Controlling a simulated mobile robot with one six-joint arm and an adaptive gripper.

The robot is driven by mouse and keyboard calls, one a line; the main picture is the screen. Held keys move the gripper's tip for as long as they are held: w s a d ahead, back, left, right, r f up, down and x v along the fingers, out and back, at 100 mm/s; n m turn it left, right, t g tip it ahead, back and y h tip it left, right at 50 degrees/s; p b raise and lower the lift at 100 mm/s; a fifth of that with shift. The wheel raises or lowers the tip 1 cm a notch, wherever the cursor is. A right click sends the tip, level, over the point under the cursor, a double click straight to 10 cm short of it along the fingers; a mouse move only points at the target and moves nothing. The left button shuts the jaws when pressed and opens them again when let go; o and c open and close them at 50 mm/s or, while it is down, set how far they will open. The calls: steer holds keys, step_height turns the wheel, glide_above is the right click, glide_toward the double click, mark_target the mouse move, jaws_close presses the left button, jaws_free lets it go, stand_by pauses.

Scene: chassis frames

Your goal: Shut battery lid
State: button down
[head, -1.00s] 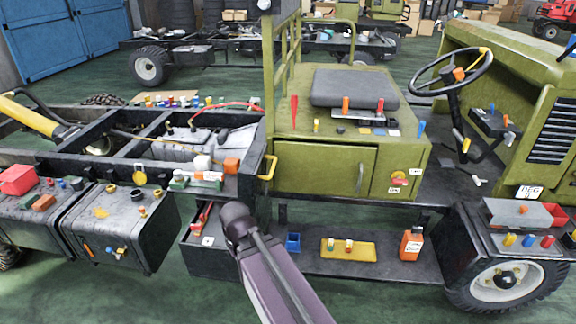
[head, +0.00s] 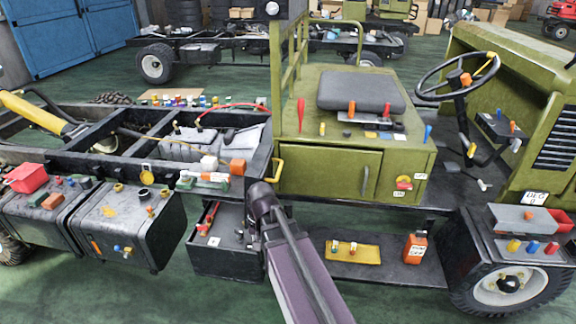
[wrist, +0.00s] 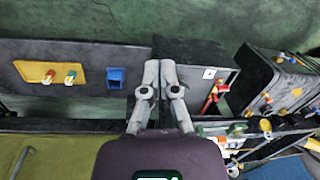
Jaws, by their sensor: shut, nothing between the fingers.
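A dark low box (head: 225,262) sits under the chassis rail, left of the cab step, and seems to be the battery box. Its top side shows a white label and a red-handled item (head: 208,217). It also shows in the wrist view (wrist: 187,75). I cannot make out a separate lid or its angle; my arm covers the box's right end in the head view. In the wrist view my gripper (wrist: 160,65) is shut and empty, its tips over the box's end nearest the step. The head view does not show the fingertips clearly.
The cab step (head: 335,268) holds a yellow tray (head: 353,252) and an orange container (head: 415,248). A blue bin (wrist: 116,78) lies close to my gripper. A black tank (head: 130,225) stands left of the box. Green floor is free in front.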

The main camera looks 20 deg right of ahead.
steer(key=w+d+r+m+t+y+p, duration=0.1)
steer(key=w+d+r+m+p, duration=0.2)
steer(key=d, duration=0.6)
steer(key=w+d+r+m+t+y+p, duration=0.1)
steer(key=w+d+r+m+y+p, duration=0.1)
steer(key=w+d+r+m+p, duration=0.2)
steer(key=w+d+r+m+t+y+p, duration=0.2)
steer(key=w+d+r+m+p, duration=0.2)
steer(key=w+d+r+m, duration=0.4)
steer(key=d+r+m, duration=0.1)
steer(key=d+m, duration=0.4)
steer(key=d, duration=0.2)
steer(key=shift+w+d, duration=0.15)
steer(key=shift+w, duration=0.1)
steer(key=shift+f, duration=0.1)
steer(key=w+a+r+b+x, duration=0.1)
steer(key=a+r+b+x, duration=0.1)
steer(key=b+x, duration=0.6)
steer(key=x, duration=0.5)
steer(key=shift+w+r, duration=0.1)
steer(key=shift+w, duration=0.05)
